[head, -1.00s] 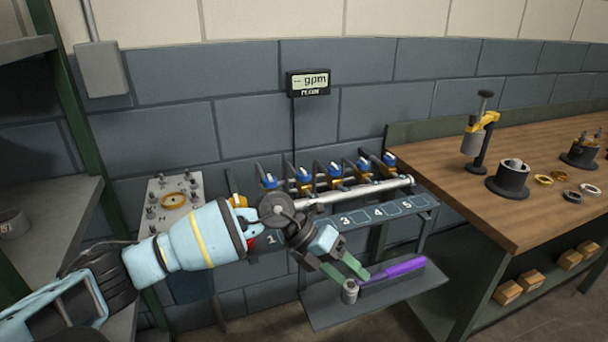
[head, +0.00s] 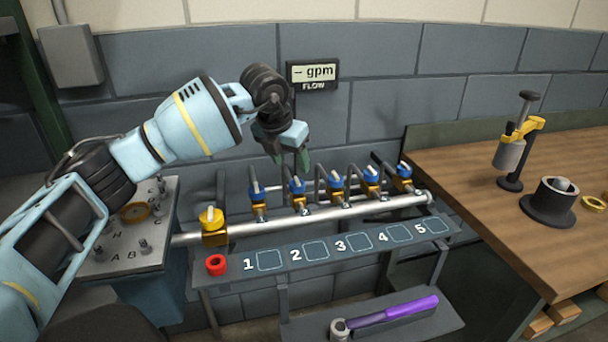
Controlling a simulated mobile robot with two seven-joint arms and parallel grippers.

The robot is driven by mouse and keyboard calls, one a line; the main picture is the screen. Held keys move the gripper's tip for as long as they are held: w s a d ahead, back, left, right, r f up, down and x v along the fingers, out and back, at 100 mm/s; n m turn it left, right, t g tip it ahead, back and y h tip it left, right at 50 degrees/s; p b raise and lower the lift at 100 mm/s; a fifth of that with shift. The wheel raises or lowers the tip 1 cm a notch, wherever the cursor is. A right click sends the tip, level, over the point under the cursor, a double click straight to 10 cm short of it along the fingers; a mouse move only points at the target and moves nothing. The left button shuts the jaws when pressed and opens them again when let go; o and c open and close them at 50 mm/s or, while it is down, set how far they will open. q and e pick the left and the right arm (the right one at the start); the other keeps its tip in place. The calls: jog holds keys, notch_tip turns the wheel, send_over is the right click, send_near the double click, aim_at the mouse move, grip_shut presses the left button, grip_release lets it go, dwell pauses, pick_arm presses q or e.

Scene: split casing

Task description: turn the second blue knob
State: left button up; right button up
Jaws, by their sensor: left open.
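Several blue knobs sit in a row on brass valves along a silver pipe (head: 330,212). The second blue knob (head: 297,186) from the left stands behind the number 2 on the panel (head: 208,281). The first blue knob (head: 257,193) is to its left and the third blue knob (head: 337,182) to its right. My left gripper (head: 291,162) is open and empty, fingers pointing down, above and close to the second knob. Whether its fingertips touch the knob cannot be told. My right gripper is not in view.
A yellow valve (head: 211,221) and a red ring (head: 216,265) are at the left end. A purple-handled tool (head: 395,310) lies on the lower shelf. A flow display (head: 313,73) hangs on the wall. The wooden workbench (head: 450,185) stands at right.

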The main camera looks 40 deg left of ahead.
aim_at(296, 181)
pick_arm(q)
jog(key=x, duration=0.7)
jog(key=shift+f, duration=0.3)
jog(key=shift+s, duration=0.1)
jog(key=c, duration=1)
